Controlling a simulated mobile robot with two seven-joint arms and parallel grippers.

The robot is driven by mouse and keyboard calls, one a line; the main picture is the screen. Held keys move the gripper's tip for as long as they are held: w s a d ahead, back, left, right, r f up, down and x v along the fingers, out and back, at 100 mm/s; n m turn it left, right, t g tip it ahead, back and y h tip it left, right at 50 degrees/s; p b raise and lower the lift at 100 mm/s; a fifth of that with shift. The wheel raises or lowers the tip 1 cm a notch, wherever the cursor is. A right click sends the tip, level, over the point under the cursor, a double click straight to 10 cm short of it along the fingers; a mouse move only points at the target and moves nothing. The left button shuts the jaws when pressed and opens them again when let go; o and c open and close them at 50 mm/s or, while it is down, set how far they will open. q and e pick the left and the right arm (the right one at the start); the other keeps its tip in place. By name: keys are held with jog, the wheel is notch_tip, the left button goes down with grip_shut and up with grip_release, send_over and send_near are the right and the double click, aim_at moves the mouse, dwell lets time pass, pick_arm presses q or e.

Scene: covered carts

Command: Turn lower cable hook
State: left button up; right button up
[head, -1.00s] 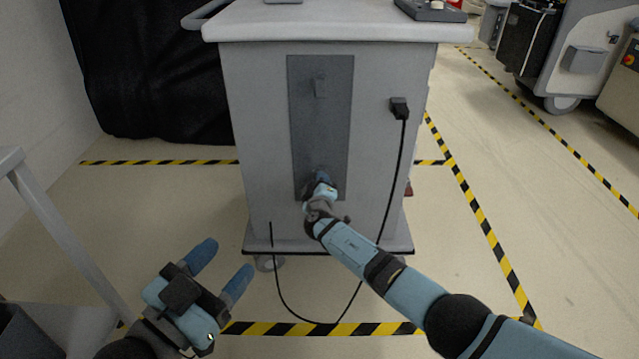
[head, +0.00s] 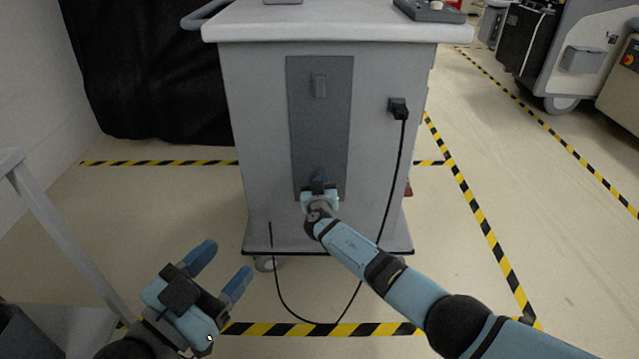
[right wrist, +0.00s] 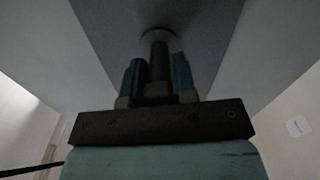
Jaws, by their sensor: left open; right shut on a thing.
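The cart's dark grey panel (head: 320,125) carries an upper cable hook (head: 319,86), which hangs free. The lower cable hook (head: 319,178) is at the panel's bottom, mostly hidden by my right gripper (head: 318,188). In the right wrist view the lower hook (right wrist: 158,65) runs as a dark post from a round base on the panel, between the two blue fingers of my right gripper (right wrist: 158,80), which is shut on it. My left gripper (head: 222,268) is open and empty at the lower left, well away from the cart.
A black cable (head: 393,190) hangs from a plug (head: 398,107) on the cart's right side and loops to the floor. A grey frame (head: 65,240) stands at the left. Yellow-black tape (head: 330,328) marks the floor. Another machine (head: 585,55) stands at the upper right.

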jog(key=shift+w+d+r+m, duration=0.1)
jog(key=shift+r+m, duration=0.05)
jog(key=shift+m, duration=0.55)
jog(key=o, duration=0.9)
jog(key=shift+s+f, duration=0.2)
